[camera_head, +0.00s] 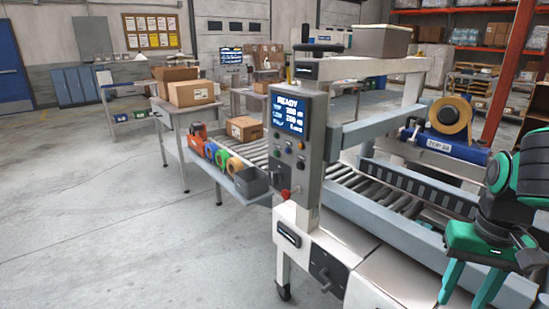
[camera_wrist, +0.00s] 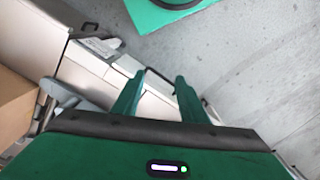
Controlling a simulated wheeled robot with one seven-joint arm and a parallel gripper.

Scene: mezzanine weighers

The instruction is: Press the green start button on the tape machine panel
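The tape machine panel (camera_head: 297,150) is a grey upright box at the middle of the head view, its blue screen (camera_head: 291,115) reading READY. Several small round buttons (camera_head: 288,143) sit below the screen; they are too small to tell surely which is the green start button. A red knob (camera_head: 285,193) sticks out at the panel's lower edge. My green gripper (camera_head: 468,296) hangs at the lower right, well apart from the panel, fingers pointing down. In the wrist view its fingers (camera_wrist: 160,80) stand apart with nothing between them. The panel's buttons are not visible in that view.
The machine's roller bed (camera_head: 385,195) and grey side rail (camera_head: 400,225) lie between my gripper and the panel. A blue tape head with a brown tape roll (camera_head: 450,116) stands behind. A bench with tape rolls (camera_head: 222,160) is left of the panel. The floor at front left is clear.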

